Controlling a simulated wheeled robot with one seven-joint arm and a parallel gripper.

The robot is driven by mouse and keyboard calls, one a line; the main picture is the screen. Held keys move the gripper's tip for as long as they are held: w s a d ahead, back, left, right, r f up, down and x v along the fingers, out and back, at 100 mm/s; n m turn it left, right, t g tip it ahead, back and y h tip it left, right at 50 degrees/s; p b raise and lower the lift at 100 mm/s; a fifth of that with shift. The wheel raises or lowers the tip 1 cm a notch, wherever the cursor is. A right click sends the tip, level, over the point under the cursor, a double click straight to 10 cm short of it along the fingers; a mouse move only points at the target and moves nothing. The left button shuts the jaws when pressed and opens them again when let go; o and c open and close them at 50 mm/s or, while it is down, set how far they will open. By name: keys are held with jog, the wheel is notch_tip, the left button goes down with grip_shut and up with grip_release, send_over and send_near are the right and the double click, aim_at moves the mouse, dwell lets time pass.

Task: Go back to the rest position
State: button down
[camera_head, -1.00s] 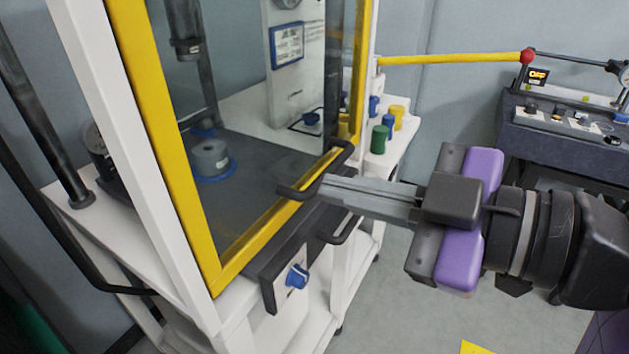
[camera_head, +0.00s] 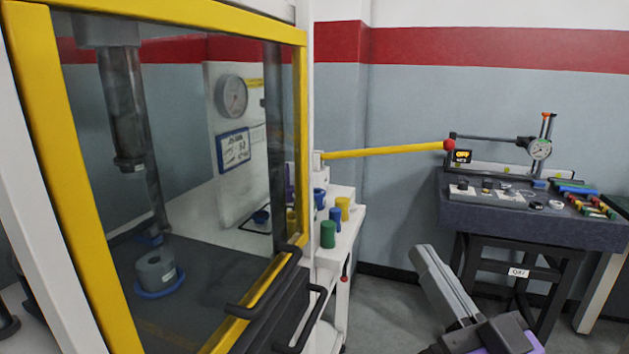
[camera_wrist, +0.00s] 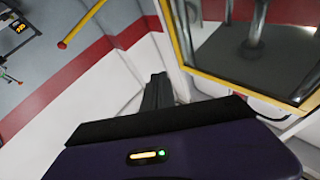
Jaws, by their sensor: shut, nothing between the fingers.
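My gripper (camera_head: 436,275) is at the bottom right of the head view, with its fingers together and pointing up and left. Nothing shows between them. It is clear of the yellow-framed door (camera_head: 303,130) of the press cabinet, with a gap between it and the black door handle (camera_head: 265,295). The door looks shut. In the wrist view the closed fingers (camera_wrist: 158,88) point away from me, and the yellow-framed cabinet (camera_wrist: 175,40) is to their right.
Behind the glass, a grey cylinder (camera_head: 157,268) sits on a blue base below the press ram (camera_head: 122,110). Green, yellow and blue cups (camera_head: 328,234) stand on the white side shelf. A yellow lever (camera_head: 390,151) sticks out rightward. A dark instrument table (camera_head: 535,225) stands at right.

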jog(key=s+d+f+m+h+p, duration=0.3)
jog(key=s+d+f+m+h, duration=0.3)
jog(key=s+f, duration=0.55)
jog(key=s+f+n+g+p, duration=0.2)
jog(key=s+f, duration=0.3)
jog(key=s, duration=0.5)
jog(key=s+f+n+g+p, duration=0.2)
jog(key=s+f+g, duration=0.2)
jog(key=s, duration=0.7)
jog(key=shift+s+d+f+g+h, duration=0.2)
jog(key=shift+f+g+h, duration=0.1)
jog(key=shift+f, duration=0.2)
